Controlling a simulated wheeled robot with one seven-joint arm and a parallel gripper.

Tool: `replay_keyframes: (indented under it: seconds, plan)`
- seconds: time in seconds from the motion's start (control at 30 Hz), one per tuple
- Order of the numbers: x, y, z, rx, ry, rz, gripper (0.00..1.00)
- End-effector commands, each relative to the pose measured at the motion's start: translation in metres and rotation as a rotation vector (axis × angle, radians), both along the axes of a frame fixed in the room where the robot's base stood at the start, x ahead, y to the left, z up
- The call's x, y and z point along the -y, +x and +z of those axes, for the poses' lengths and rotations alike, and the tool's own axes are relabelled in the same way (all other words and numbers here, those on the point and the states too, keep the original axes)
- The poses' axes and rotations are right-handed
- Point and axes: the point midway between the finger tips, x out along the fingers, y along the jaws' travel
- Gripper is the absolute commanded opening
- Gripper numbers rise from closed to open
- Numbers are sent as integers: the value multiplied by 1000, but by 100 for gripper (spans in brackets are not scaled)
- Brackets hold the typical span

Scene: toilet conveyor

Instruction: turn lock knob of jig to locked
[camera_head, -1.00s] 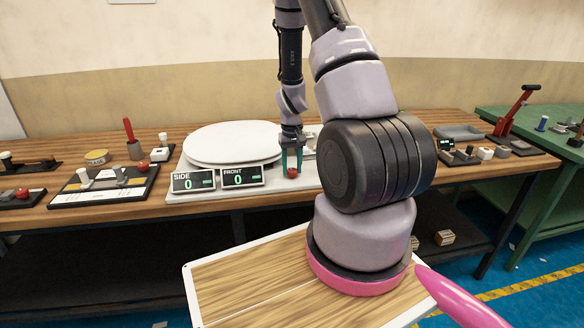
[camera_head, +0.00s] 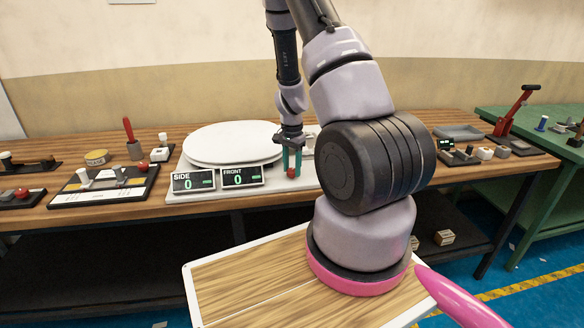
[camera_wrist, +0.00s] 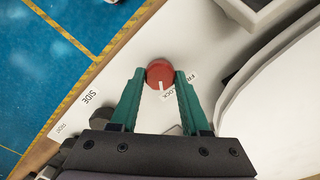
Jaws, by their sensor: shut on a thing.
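The jig (camera_head: 182,198) is a light base plate with a large white round top on the wooden bench. Its lock knob (camera_head: 291,173) is small, round and red, near the plate's front edge. The knob also shows in the wrist view (camera_wrist: 160,72), with a white pointer line toward the lower edge of the picture. The fingers also show in the wrist view (camera_wrist: 160,80).
Two displays marked SIDE (camera_head: 194,181) and FRONT (camera_head: 242,177) both read 0, left of the knob. A black fixture (camera_head: 105,190) stands further left. Several small parts and a grey tray (camera_head: 460,132) lie at the right. A green table (camera_head: 520,150) is at far right.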

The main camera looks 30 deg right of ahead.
Motion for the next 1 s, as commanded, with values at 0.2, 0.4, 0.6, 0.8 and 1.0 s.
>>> replay_keyframes:
  seconds: [0.2,0.4,0.6,0.8,1.0]
  plan:
    - [0,1,0,1,-1,-116,0]
    - [0,1,0,3,-1,-174,0]
    - [0,1,0,3,-1,-195,0]
    - [0,1,0,2,0,-197,0]
    - [0,1,0,2,0,-196,69]
